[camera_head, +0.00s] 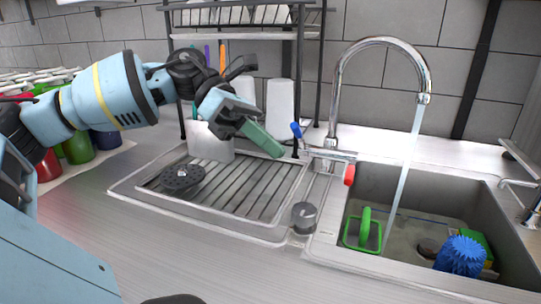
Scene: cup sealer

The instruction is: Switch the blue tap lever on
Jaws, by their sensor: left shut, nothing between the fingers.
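The chrome tap (383,42) arches over the sink in the head view, and a stream of water falls from its spout. Its blue lever (296,130) is at the left end of the tap body, tilted upward. A red lever (349,174) is at the right end, pointing down. My left gripper (275,148) is shut and empty, with green fingers pointing down and right. In the picture its tips are just left of and below the blue lever. I cannot tell whether they touch it. My right gripper is not in view.
The sink (400,185) holds a green-handled tool (365,227), a blue spiky ball (460,256) and a sponge. A drainboard (250,185) with a dark round disc (182,177) lies below my left gripper. A dish rack (245,34) stands behind. The front counter is clear.

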